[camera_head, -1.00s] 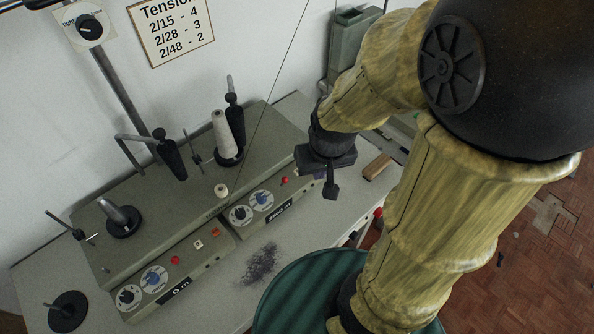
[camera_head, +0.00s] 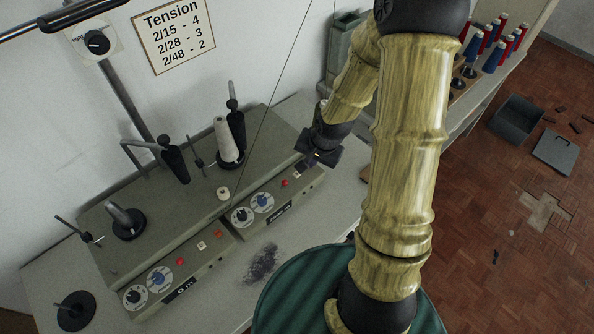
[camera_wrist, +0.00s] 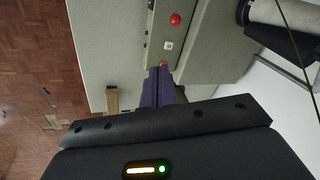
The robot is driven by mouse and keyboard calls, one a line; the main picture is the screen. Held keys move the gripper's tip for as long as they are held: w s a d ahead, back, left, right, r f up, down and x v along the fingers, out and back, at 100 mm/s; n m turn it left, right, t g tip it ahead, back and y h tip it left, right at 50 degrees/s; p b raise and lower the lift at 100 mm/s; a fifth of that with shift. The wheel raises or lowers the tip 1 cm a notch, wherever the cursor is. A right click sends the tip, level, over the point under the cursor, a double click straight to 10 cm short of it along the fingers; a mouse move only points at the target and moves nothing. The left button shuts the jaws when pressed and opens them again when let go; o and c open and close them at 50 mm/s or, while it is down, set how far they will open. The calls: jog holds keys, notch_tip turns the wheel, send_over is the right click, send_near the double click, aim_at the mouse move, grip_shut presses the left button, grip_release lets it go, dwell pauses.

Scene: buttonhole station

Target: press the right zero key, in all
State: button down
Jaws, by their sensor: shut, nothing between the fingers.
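In the wrist view the red button (camera_wrist: 175,19), the white key (camera_wrist: 168,45) and a small orange-red key (camera_wrist: 163,64) stand in a row. I cannot read which key is marked zero. My gripper (camera_head: 309,166) is shut and empty at the right end of this panel. In the wrist view its fingertips (camera_wrist: 159,70) are right by the orange-red key and partly cover it. I cannot tell whether they touch.
The left counter panel (camera_head: 188,270) has its own dials, display and keys. A white thread cone (camera_head: 226,138) and spindles stand on the machine behind. A wooden block (camera_wrist: 112,100) lies beyond the panel's end. A green round stool (camera_head: 300,280) stands in front.

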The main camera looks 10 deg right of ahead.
jog(key=w+f+m+t+y+p, duration=0.1)
jog(key=w+f+m+y+p, duration=0.1)
jog(key=w+f+m, duration=0.25)
jog(key=m+t+y+p, duration=0.2)
jog(key=m+t, duration=0.1)
jog(key=m, duration=0.4)
send_over(297, 175)
jog(key=shift+s+d+f, duration=0.1)
jog(key=shift+d+f, duration=0.1)
jog(key=shift+f, duration=0.25)
jog(key=shift+s+d+f, duration=0.1)
jog(key=shift+d+f, duration=0.1)
jog(key=shift+f, duration=0.2)
jog(key=shift+f, duration=0.15)
notch_tip(297, 175, down, 9)
jog(key=b, duration=0.7)
jog(key=shift+r, duration=0.2)
dwell(0.6)
jog(key=shift+f, duration=0.4)
